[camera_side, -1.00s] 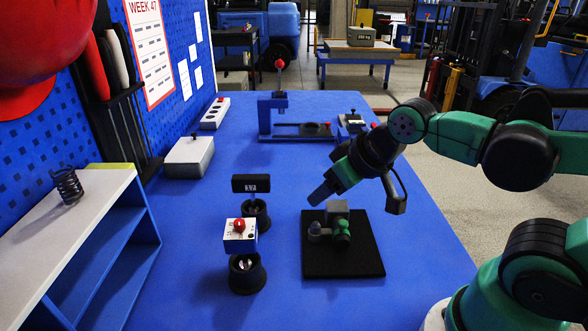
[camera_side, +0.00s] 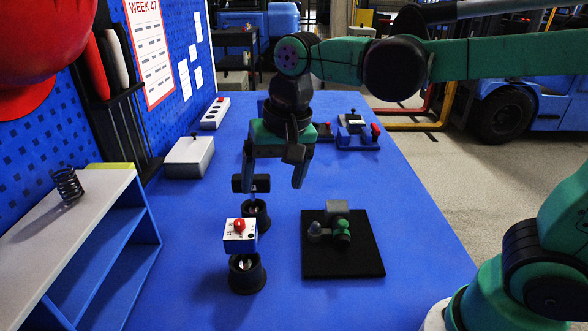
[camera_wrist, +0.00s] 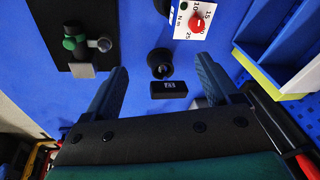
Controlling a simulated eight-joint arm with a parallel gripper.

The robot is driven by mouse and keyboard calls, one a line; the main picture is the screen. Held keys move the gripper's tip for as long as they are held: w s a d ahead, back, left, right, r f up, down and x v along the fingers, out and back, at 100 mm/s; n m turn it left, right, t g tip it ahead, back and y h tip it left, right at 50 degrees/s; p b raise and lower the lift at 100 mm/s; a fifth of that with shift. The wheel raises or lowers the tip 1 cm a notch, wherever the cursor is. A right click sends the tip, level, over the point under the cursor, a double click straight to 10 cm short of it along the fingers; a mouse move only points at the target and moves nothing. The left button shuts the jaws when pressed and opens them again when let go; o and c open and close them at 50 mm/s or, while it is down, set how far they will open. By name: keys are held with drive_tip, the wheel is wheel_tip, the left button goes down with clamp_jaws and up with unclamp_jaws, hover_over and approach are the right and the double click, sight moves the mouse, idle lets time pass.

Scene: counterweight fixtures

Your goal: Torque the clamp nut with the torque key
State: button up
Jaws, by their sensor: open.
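A white dial box (camera_side: 240,236) with a red knob and torque numbers stands nearer the camera, between two black cups (camera_side: 247,275). A black plate (camera_side: 343,264) carries a grey block, a dark fitting and a green knob (camera_side: 342,231). I cannot tell for certain which part is the clamp nut or the torque key.
A white box (camera_side: 189,158) and a white panel with buttons (camera_side: 214,114) lie along the left. A shelf (camera_side: 75,205) with a spring (camera_side: 67,184) stands at front left. The table's front middle is clear.

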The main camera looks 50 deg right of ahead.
sight(239, 222)
drive_tip(key=a+m, duration=0.1)
drive_tip(key=w+a+m+g, duration=0.1)
drive_tip(key=a, duration=0.1)
drive_tip(key=w+a+g, duration=0.1)
drive_tip(key=shift+a+f+m, duration=0.1)
drive_tip(key=shift+a+m, duration=0.2)
drive_tip(key=shift+m, duration=0.1)
drive_tip(key=shift+w+a+f+g+h, duration=0.1)
drive_tip(key=shift+a+f+g+h, duration=0.05)
drive_tip(key=shift+a+g+h, duration=0.2)
drive_tip(key=shift+f, duration=4.4)
clamp_jaws()
